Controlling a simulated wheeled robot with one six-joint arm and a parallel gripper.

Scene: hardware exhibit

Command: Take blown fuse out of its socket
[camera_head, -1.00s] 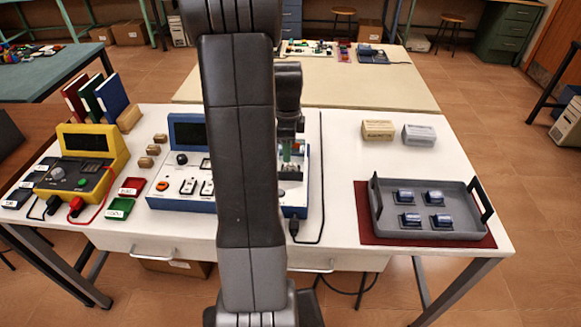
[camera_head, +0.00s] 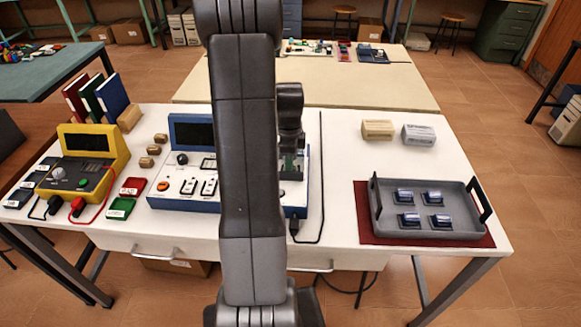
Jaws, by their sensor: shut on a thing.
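The white and blue test device (camera_head: 185,203) stands on the white table, its middle hidden behind my arm. My gripper (camera_head: 290,172) points down over the right part of this device. It is small and partly covered by my arm, with a bit of green showing at its fingers. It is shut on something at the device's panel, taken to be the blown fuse. The fuse and its socket are hidden, so I cannot tell whether the fuse is still seated.
A grey tray (camera_head: 457,235) with several blue parts (camera_head: 404,195) lies on a red mat (camera_head: 366,222) at the right. Two small boxes (camera_head: 378,130) stand behind it. A yellow meter (camera_head: 100,150) and red (camera_head: 133,186) and green (camera_head: 121,207) trays are at the left. A black cable (camera_head: 321,180) runs beside the device.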

